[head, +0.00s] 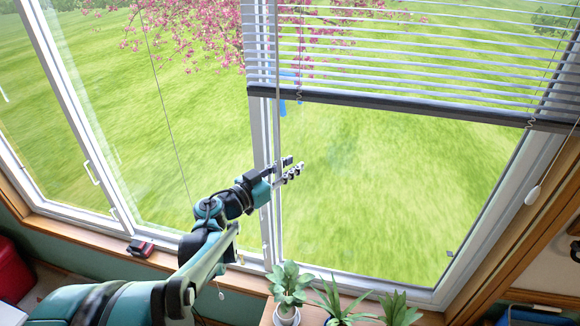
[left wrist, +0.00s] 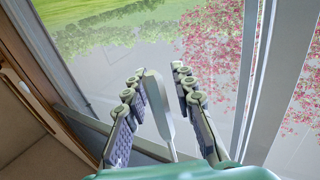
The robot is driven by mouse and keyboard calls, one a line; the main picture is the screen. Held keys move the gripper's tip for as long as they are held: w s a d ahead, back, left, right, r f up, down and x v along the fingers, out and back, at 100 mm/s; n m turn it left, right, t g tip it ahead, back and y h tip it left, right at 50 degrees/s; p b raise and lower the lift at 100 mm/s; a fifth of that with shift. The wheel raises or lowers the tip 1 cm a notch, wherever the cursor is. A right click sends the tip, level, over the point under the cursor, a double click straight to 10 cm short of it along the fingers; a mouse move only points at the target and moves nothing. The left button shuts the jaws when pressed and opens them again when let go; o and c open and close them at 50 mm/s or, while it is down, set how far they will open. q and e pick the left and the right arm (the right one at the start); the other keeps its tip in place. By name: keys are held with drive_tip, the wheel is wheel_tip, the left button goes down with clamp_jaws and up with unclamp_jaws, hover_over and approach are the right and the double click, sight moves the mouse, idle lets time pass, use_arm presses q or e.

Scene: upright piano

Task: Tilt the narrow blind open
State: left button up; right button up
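A blind with pale slats and a dark bottom rail (head: 400,108) hangs over the upper right window in the head view. Grass and pink blossom show between its slats. I cannot tell whether it is the narrow blind. A thin grey wand (head: 278,130) hangs beside its left edge, down to my left gripper (head: 294,170). That gripper points right in front of the window post. In the left wrist view its two fingers (left wrist: 158,82) are apart, with a pale tapered piece (left wrist: 158,105) between them, seemingly the wand's end; contact is unclear. My right gripper is out of view.
Potted plants (head: 290,288) stand below the window. A small red and black object (head: 140,248) lies on the sill at left. A thin cord (head: 170,130) hangs left of my arm, and a cord with a white tassel (head: 532,195) hangs at right.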

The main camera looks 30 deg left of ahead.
use_arm(q)
drive_tip(key=v, duration=1.2)
drive_tip(key=shift+w+d+r, duration=0.1)
drive_tip(key=shift+w, duration=0.05)
wheel_tip(320, 180, up, 5)
drive_tip(key=w+a+n+t+y+b, duration=0.1)
drive_tip(key=w+n+t+y+b, duration=0.25)
drive_tip(key=y, duration=0.35)
drive_tip(key=s+d+f+n+g+y+b, duration=0.1)
drive_tip(key=s+d+f+g, duration=0.15)
drive_tip(key=f, duration=0.45)
drive_tip(key=s+d+f+n+g+b, duration=0.1)
drive_tip(key=d+f+g, duration=0.25)
drive_tip(key=f, duration=0.35)
drive_tip(key=s+d+f+n+g+y+b, duration=0.1)
drive_tip(key=s+d+f+g, duration=0.15)
drive_tip(key=f, duration=0.35)
drive_tip(key=s+d+f+m+g+h+b, duration=0.1)
drive_tip(key=s+d+f+m+g+h, duration=0.2)
drive_tip(key=s+d+f+g, duration=0.2)
drive_tip(key=s+d+f, duration=0.2)
drive_tip(key=d+f, duration=0.2)
drive_tip(key=shift+s+h, duration=0.3)
drive_tip(key=shift+h, duration=0.1)
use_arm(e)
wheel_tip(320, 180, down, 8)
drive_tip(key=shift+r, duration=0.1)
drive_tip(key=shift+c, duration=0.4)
